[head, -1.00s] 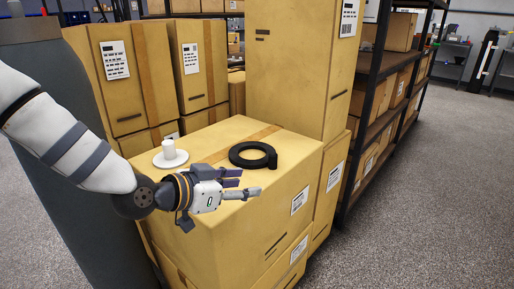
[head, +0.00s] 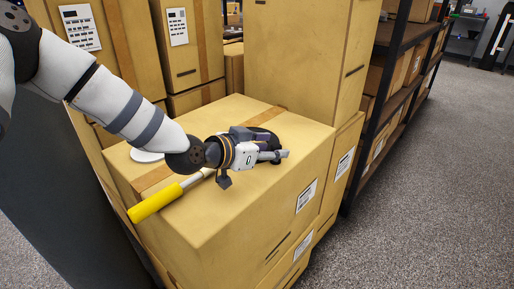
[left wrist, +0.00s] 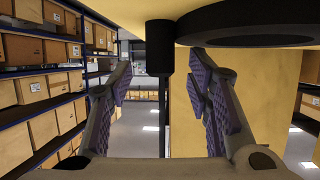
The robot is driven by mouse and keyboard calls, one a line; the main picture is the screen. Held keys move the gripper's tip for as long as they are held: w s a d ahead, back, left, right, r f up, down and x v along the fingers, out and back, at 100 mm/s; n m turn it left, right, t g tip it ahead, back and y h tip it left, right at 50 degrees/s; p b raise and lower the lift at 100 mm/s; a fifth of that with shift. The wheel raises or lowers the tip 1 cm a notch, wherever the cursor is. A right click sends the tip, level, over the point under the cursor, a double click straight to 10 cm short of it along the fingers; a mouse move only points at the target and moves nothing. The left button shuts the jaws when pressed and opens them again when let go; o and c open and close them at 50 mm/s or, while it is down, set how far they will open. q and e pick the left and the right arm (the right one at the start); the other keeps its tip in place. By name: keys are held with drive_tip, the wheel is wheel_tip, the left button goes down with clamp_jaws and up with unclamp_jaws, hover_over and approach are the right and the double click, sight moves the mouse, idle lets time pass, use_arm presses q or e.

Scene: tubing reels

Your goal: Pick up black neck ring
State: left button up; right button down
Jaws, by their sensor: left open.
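The black neck ring (head: 270,141) lies on top of the large cardboard box. In the head view my left gripper (head: 272,151) is over it and hides much of it. In the left wrist view the ring (left wrist: 255,25) fills the upper right, and a dark upright piece (left wrist: 159,48), apparently its stub, stands between my two spread fingers (left wrist: 160,80). The left gripper is open; I see no clear contact with the ring. My right gripper is not in view.
A white round piece (head: 147,156) is partly hidden behind my left arm. A yellow-handled tool (head: 155,203) lies at the box's near left. A tall carton (head: 300,60) stands behind the ring. Dark shelving (head: 385,100) is at right.

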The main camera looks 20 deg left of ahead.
use_arm(q)
drive_tip(key=shift+w+d+f, duration=0.2)
drive_tip(key=shift+w+f, duration=0.05)
drive_tip(key=shift+w, duration=0.25)
drive_tip(key=shift+r, duration=0.1)
clamp_jaws()
